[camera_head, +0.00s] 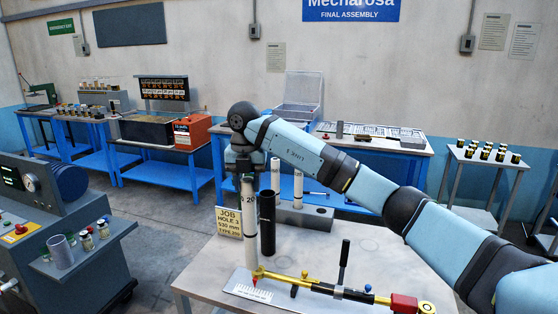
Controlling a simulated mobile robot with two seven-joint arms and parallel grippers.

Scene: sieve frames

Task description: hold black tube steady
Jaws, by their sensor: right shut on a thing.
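A black tube (267,225) stands upright on the near table, open at its top. My right gripper (244,168) comes in from the right, points down, and is shut on the top of a white tube (251,235) with dark markings. The white tube is upright, just left of the black tube; I cannot tell whether the two touch. My right gripper is above and left of the black tube and does not hold it. My left gripper is not in view.
A yellow rod tool (295,280) and a white scale plate (252,287) lie in front of the tubes. A job sign (229,222) stands left. A grey block (305,216) with white tubes is behind. A dark handle (343,262) rises at right. The near table (385,255) has bare room right.

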